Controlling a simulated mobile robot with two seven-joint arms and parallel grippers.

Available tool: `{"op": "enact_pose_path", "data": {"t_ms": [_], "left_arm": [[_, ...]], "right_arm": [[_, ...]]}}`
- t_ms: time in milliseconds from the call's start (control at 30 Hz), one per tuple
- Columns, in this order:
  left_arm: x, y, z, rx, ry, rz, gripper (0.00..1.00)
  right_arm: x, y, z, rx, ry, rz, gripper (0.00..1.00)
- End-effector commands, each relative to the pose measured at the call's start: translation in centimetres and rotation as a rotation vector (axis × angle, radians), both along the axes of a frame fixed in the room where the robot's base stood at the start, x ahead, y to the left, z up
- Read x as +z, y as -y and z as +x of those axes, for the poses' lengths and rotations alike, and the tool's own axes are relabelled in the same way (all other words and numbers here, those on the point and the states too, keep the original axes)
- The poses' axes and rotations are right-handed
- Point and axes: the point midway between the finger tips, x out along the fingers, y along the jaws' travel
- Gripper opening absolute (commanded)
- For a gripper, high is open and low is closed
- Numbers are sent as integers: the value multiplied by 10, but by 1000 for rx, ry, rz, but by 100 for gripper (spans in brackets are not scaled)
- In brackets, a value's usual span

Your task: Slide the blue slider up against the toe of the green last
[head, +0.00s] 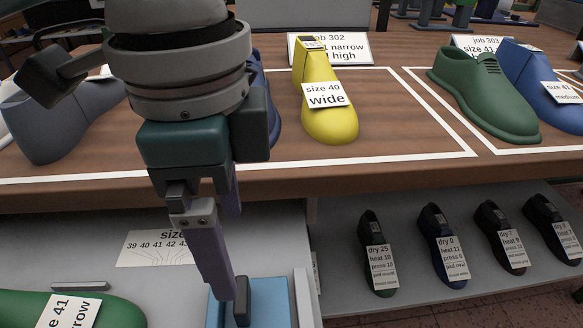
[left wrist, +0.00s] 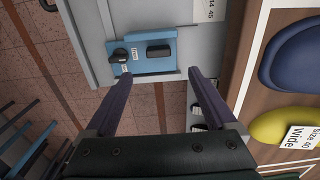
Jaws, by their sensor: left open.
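The blue slider (head: 268,300) is a flat blue block with a dark upright knob, at the bottom of the head view and partly behind my left gripper. The left wrist view shows the slider (left wrist: 168,66) at the edge of a grey surface, with two dark knobs and small labels. The green last (head: 115,312) lies at the bottom left of the head view, cut off by the frame, with a "size 41" card on it. It is not in the wrist view. My left gripper (left wrist: 160,77) is open and empty, fingers pointing toward the slider. Contact cannot be told.
A size chart (head: 155,249) lies on the grey surface (head: 275,240). The wooden table (head: 400,175) above holds a yellow last (head: 328,118), another green last (head: 485,98) and blue ones. Several dark shoes with tags stand on the lower right shelf (head: 330,295).

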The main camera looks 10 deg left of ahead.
Motion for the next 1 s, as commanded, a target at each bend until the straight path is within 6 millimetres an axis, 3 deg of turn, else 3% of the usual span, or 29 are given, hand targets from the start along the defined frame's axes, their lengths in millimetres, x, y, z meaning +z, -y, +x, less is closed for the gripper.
{"op": "enact_pose_path", "data": {"t_ms": [533, 700, 967, 1000], "left_arm": [[-87, 0, 0, -1, -2, 3, 90], [-97, 0, 0, -2, -2, 2, 90], [-98, 0, 0, -2, 1, 1, 90], [-98, 0, 0, -2, 1, 1, 86]], "right_arm": [[-27, -1, -1, -1, -3, 3, 78], [-29, -1, -1, -1, -3, 3, 78], [-29, -1, -1, -1, -3, 3, 78], [-29, -1, -1, 0, -3, 3, 78]]}}
